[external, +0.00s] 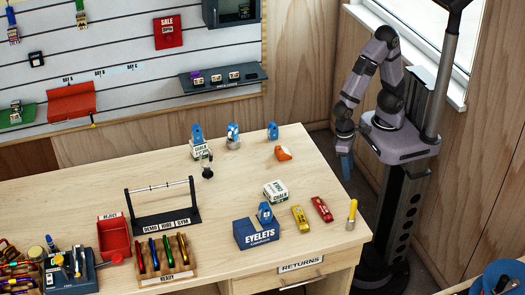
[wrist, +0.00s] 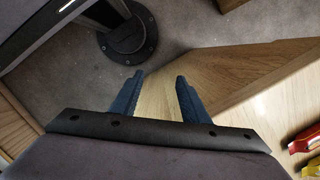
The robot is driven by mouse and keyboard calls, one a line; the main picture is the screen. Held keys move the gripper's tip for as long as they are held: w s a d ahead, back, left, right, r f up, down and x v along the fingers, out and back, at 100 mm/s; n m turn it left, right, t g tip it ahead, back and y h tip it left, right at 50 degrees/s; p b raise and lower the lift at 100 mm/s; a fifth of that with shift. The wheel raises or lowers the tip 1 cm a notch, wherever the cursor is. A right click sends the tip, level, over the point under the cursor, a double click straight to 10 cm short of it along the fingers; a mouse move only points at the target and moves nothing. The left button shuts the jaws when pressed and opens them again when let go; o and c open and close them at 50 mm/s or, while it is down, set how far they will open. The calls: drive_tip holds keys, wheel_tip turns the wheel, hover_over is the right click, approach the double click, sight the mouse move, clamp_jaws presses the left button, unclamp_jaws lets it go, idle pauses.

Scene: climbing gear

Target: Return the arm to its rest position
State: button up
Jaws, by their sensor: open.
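My arm stands at the right in the external view, folded up on its column. Its gripper (external: 346,166) hangs pointing down just off the right edge of the wooden workbench (external: 235,215). In the wrist view the two blue fingers of my gripper (wrist: 160,90) are apart, with nothing between them. Behind them show the bench's edge and the carpeted floor.
A wood-panelled wall and window are close behind my arm.

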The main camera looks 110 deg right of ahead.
drive_tip(key=d+f+n+t+h+b, duration=0.1)
drive_tip(key=d+f+n+t+b, duration=0.1)
drive_tip(key=d+f+n+b, duration=0.8)
wheel_tip(320, 180, up, 13)
drive_tip(key=d+m+p, duration=0.1)
drive_tip(key=m+p, duration=0.1)
drive_tip(key=p, duration=0.9)
drive_tip(key=shift+w+r+p, duration=0.15)
drive_tip(key=shift+r+p, duration=0.05)
drive_tip(key=shift+p, duration=0.2)
